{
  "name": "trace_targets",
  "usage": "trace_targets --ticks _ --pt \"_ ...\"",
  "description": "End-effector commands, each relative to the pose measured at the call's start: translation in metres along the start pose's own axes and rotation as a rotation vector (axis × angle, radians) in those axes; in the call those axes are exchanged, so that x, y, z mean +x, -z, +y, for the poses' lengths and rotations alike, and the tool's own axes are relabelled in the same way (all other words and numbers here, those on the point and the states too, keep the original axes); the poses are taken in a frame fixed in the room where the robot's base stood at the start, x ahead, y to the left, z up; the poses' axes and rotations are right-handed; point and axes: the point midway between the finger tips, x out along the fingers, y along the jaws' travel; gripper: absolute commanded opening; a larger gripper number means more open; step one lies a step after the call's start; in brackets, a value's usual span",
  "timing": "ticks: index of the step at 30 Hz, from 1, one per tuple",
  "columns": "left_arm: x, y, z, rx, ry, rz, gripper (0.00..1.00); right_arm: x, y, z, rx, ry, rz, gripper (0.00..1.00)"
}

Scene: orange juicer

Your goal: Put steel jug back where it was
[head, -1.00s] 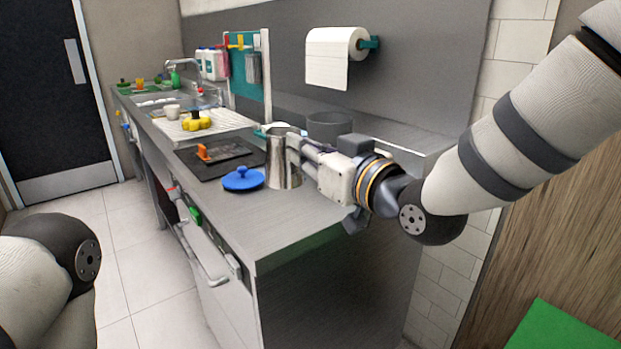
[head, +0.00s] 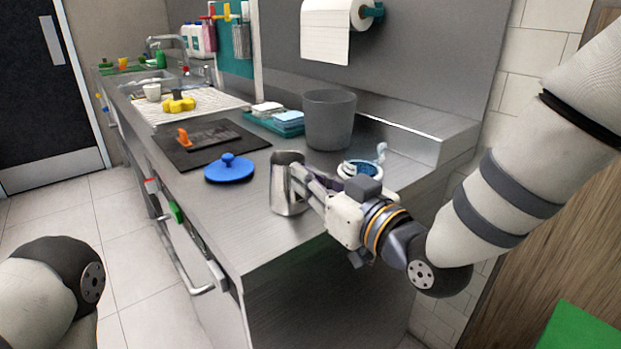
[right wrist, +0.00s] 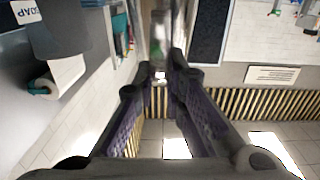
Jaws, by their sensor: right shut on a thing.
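The steel jug (head: 286,183) is upright at the near part of the steel counter, right of the blue lid (head: 229,168). My right gripper (head: 298,178) is shut on the jug from its right side. I cannot tell whether the jug's base touches the counter or hangs just above it. In the right wrist view, the gripper's fingers (right wrist: 160,75) reach toward a blurred metallic surface, likely the jug. Of my left arm only a rounded link shows at the lower left of the head view; its gripper is out of view.
A grey bin (head: 329,120) stands behind the jug, beside a teal tray (head: 265,124) of cloths. A blue-and-white round item (head: 358,168) is right of the jug. A dark board (head: 205,145) with an orange-handled tool lies left. Bare counter (head: 245,215) is in front.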

Motion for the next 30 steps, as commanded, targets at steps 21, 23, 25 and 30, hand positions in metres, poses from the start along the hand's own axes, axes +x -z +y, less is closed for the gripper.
trace_targets --ticks 21,23,25,30 --pt "-0.005 0.003 0.000 0.000 -0.001 0.016 0.74 -0.021 0.004 0.001 -0.002 -0.001 0.004 0.31" --pt "-0.007 0.005 0.000 0.000 -0.001 0.022 0.74 -0.036 0.005 0.000 0.000 -0.002 0.004 0.31" --pt "-0.010 0.006 0.000 0.000 -0.002 0.030 0.74 -0.055 0.005 0.001 -0.002 -0.002 0.004 0.31" --pt "-0.014 0.009 0.001 0.000 -0.002 0.042 0.74 -0.096 0.004 0.000 -0.001 -0.002 0.005 0.31"
